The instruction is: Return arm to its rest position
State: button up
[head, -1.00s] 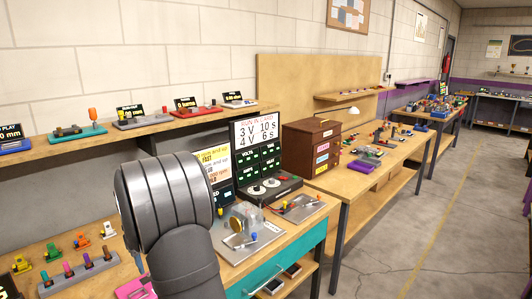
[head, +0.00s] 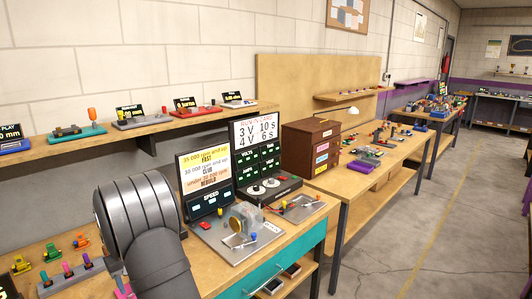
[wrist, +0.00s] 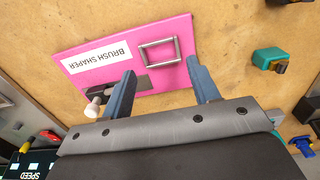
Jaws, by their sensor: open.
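My arm (head: 140,225) fills the lower left of the head view, over the front bench. My gripper (wrist: 160,88) shows in the wrist view with its two blue-grey fingers apart and nothing between them. The fingers point toward a pink board labelled BRUSH SHAPER (wrist: 110,58), which carries a metal rectangular frame (wrist: 159,54) and a dark block with a white-ended handle (wrist: 95,105). I cannot tell the exact height of the fingers above the board. In the head view the gripper itself is hidden by the arm, and only a sliver of pink board shows.
A speed display panel (head: 205,185) and a grey motor fixture (head: 238,228) stand right of my arm. A row of colored pegs (head: 72,275) and small clips (head: 52,252) lie to its left. A shelf (head: 140,126) with several tools runs behind.

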jog(key=shift+f, duration=0.9)
jog(key=r, duration=0.2)
jog(key=d+r, duration=0.1)
jog(key=shift+w+r, duration=0.1)
jog(key=shift+r, duration=0.25)
jog(key=w+d+r, duration=0.1)
jog(key=d+r, duration=0.5)
jog(key=d, duration=0.4)
jog(key=a, duration=0.4)
jog(key=shift+s, duration=0.35)
